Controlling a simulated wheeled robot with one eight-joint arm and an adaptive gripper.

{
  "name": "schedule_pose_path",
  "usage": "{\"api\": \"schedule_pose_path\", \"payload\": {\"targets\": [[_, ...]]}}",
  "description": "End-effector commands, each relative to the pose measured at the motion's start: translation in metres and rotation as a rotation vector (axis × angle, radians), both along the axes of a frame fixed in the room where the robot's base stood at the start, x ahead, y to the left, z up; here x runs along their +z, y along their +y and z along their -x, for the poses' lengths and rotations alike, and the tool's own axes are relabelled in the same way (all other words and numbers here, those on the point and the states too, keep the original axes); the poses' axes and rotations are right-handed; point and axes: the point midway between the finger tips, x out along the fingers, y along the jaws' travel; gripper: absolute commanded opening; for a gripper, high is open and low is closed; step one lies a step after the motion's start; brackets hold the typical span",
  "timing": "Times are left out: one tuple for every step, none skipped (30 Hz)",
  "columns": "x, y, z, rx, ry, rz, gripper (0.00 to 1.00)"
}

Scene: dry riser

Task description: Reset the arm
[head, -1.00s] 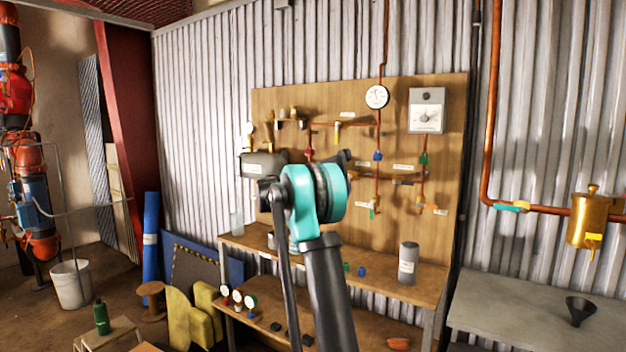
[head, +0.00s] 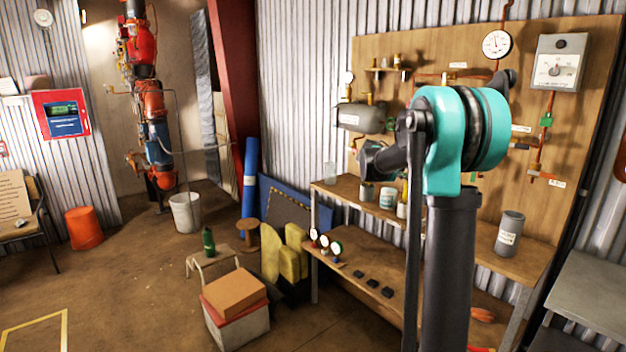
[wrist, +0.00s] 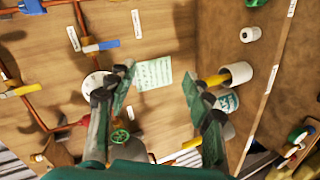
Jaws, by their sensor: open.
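My arm, teal and dark grey, rises at the right of the middle in the head view, in front of the wooden workbench (head: 335,191). In the wrist view my gripper (wrist: 160,100) shows two dark, green-padded fingers spread wide apart. Nothing is between them. Beyond them are the wooden panel with copper pipes and a pale green note (wrist: 154,73).
Cups and a grey canister (head: 509,232) stand on the workbench. A grey table (head: 590,295) is at the right. Boxes (head: 234,295), a stool, a white bucket (head: 185,212) and an orange bucket (head: 84,228) stand on the floor. The floor at left is mostly clear.

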Motion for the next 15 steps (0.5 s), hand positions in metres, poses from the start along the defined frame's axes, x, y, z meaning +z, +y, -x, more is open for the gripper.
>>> {"api": "schedule_pose_path", "payload": {"targets": [[-0.018, 0.004, 0.029, -0.01, 0.008, -0.067, 0.51], [-0.03, 0.008, 0.045, -0.017, 0.015, -0.11, 0.51], [-0.046, 0.013, 0.067, -0.025, 0.024, -0.168, 0.51], [-0.058, 0.017, 0.084, -0.029, 0.031, -0.212, 0.51], [-0.07, 0.022, 0.101, -0.034, 0.038, -0.254, 0.51], [-0.086, 0.029, 0.123, -0.041, 0.048, -0.311, 0.51], [-0.098, 0.035, 0.139, -0.045, 0.056, -0.354, 0.51], [-0.11, 0.041, 0.155, -0.049, 0.063, -0.396, 0.51], [-0.125, 0.049, 0.177, -0.055, 0.074, -0.45, 0.51], [-0.137, 0.055, 0.193, -0.058, 0.082, -0.491, 0.51], [-0.148, 0.062, 0.209, -0.061, 0.09, -0.532, 0.51], [-0.163, 0.072, 0.231, -0.064, 0.1, -0.586, 0.51], [-0.174, 0.079, 0.247, -0.066, 0.11, -0.626, 0.51], [-0.185, 0.087, 0.263, -0.068, 0.118, -0.666, 0.51], [-0.199, 0.097, 0.284, -0.069, 0.129, -0.719, 0.51]]}}
